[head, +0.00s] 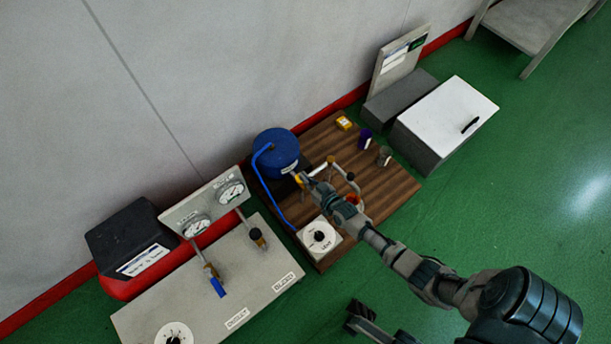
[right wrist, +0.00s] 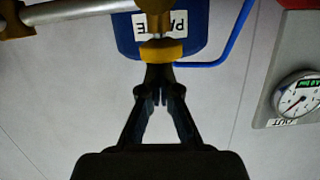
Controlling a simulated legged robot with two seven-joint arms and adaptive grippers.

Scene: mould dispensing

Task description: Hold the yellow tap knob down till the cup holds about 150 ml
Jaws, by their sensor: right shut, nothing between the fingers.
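The blue paste vessel (head: 276,150) stands at the back of the wooden board, and its upside-down label shows in the right wrist view. The yellow tap knob (right wrist: 161,52) is at the vessel's front, on a metal stem. My right gripper (right wrist: 158,76) is shut and empty, its fingertips at the knob and seemingly touching it. In the head view the right gripper (head: 304,181) covers most of the tap. I cannot make out a cup under the tap or its level. A dark part of mine at the bottom edge may be the left gripper (head: 366,316); its jaws are unclear.
The wooden board (head: 400,186) also carries a white dial box (head: 319,236), a small yellow block (head: 344,123), a purple container (head: 365,138) and a grey container (head: 384,156). A blue hose (head: 272,199) runs down from the vessel. A gauge panel (head: 207,208) stands left.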

